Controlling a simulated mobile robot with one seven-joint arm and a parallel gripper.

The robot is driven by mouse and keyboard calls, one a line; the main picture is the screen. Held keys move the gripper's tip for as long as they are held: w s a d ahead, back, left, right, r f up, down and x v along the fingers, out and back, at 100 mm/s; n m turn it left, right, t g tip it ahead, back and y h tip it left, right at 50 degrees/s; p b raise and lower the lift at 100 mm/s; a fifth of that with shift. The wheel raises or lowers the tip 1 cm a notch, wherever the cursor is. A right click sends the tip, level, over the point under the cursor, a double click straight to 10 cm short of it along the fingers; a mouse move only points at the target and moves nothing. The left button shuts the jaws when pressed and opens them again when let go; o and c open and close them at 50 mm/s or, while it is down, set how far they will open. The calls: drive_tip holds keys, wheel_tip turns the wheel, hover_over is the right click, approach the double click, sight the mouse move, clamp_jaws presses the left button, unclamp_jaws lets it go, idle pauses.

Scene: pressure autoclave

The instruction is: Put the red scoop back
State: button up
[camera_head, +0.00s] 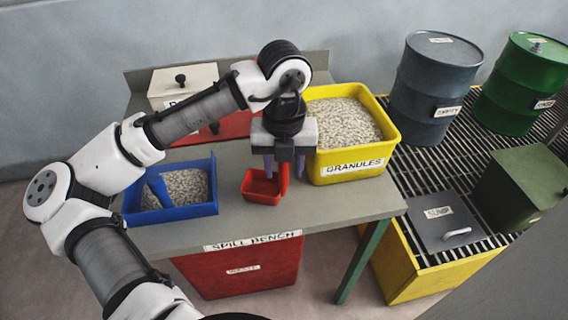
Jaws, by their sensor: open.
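The red scoop (261,190) sits on the grey bench, between the blue tray and the yellow granules bin. Its bowl faces up and looks empty. Its handle rises at the bowl's right side. My gripper (284,168) is above the scoop, pointing down, with its fingers apart. The upright handle shows between the two fingers. I cannot tell whether either finger touches it. The gripper body hides the top of the handle.
A blue tray (128,207) holds granules and a blue scoop (158,188). The yellow granules bin (347,168) stands close on the gripper's right. A white lidded box (183,84) is behind. Bare bench (330,212) lies in front. Grey and green drums stand on a grating at right.

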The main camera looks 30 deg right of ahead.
wheel_tip(320, 180, up, 12)
drive_tip(key=shift+r, duration=0.15)
idle(0.4)
